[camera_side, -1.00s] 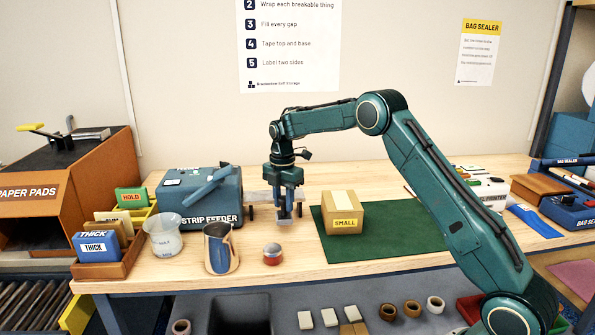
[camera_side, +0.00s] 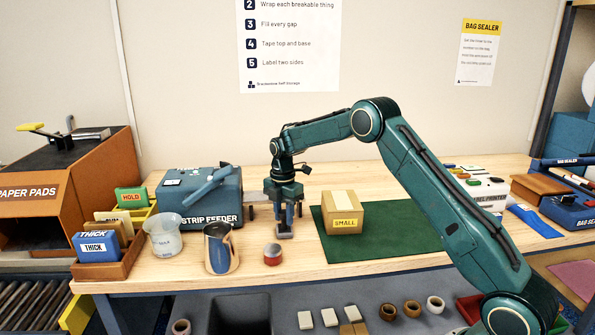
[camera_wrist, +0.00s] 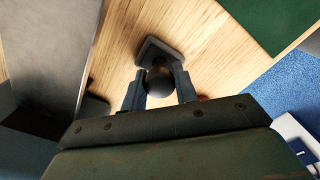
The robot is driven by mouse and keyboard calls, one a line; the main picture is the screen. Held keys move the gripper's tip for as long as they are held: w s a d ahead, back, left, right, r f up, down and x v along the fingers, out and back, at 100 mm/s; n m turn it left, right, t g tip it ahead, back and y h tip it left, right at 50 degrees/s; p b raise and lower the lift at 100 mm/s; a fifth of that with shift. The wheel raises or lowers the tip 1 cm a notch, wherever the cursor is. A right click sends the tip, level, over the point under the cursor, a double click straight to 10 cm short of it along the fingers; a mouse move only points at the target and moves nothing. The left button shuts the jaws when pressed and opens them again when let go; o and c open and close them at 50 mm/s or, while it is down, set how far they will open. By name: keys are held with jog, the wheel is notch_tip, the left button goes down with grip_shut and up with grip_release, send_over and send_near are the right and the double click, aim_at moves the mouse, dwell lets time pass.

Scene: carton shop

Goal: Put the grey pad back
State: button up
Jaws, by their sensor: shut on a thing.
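My gripper (camera_side: 285,223) points straight down over the bench, between the strip feeder and the green mat. It is shut on the dark round knob (camera_wrist: 158,82) of the grey pad. The grey pad (camera_side: 284,235) is a small flat block below the fingers, at or just above the wood; I cannot tell if it touches. In the wrist view the pad (camera_wrist: 158,47) shows beyond the knob, with bare wood around it.
The strip feeder (camera_side: 205,197) stands left of my gripper. The SMALL carton (camera_side: 343,213) sits on the green mat (camera_side: 390,240) to the right. Bare wood lies around the pad.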

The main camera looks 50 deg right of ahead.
aim_at(283, 210)
jog(key=o, duration=0.9)
jog(key=shift+r, duration=6.15)
